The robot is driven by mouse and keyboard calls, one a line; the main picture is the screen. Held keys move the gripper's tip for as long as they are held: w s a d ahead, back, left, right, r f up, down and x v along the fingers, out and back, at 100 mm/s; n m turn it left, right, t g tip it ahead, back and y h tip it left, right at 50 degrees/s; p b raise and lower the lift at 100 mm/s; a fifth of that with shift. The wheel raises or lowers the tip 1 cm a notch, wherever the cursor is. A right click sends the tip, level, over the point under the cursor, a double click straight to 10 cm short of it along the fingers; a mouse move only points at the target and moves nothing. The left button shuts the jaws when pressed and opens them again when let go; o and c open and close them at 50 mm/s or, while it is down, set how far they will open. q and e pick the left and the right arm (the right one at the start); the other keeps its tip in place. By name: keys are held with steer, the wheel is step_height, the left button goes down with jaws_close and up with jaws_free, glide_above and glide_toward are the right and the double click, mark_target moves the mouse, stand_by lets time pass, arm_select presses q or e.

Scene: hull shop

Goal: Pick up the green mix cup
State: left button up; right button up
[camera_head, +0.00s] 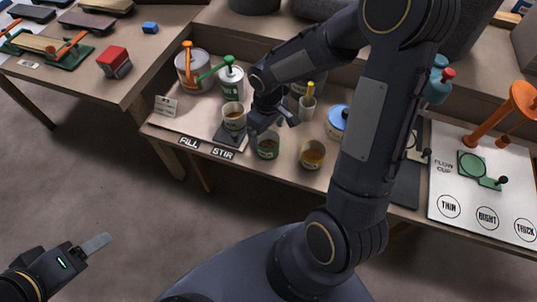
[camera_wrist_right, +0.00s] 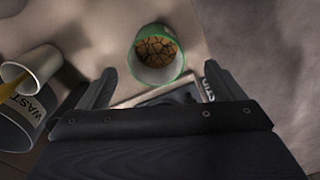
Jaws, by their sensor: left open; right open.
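The green mix cup (camera_head: 267,147) stands upright near the front edge of the bench, with brown-orange contents. In the right wrist view the green-rimmed cup (camera_wrist_right: 158,60) lies just beyond and between the fingertips, and its contents look cracked. My right gripper (camera_head: 273,123) is open and empty, just behind and above the cup in the head view; its two fingers (camera_wrist_right: 160,80) are spread apart in the wrist view. My left gripper (camera_head: 93,245) is open and empty, low at the left over the floor, away from the bench.
A pale cup (camera_head: 234,118) stands left, near the STIR label (camera_head: 223,153). Another filled cup (camera_head: 312,156) stands close right. A white cup (camera_wrist_right: 38,62) and WASTE bin (camera_wrist_right: 18,130) are left in the wrist view. A flow-cup board (camera_head: 480,205) lies at right.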

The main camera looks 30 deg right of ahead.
mark_target(268, 145)
steer(key=f, duration=0.4)
steer(key=f+b, duration=0.1)
steer(key=f, duration=0.2)
steer(key=shift+w+d+f, duration=0.1)
steer(key=shift+d+f, duration=0.1)
steer(key=shift+f, duration=0.15)
steer(key=c, duration=1.1)
steer(key=shift+r, duration=0.1)
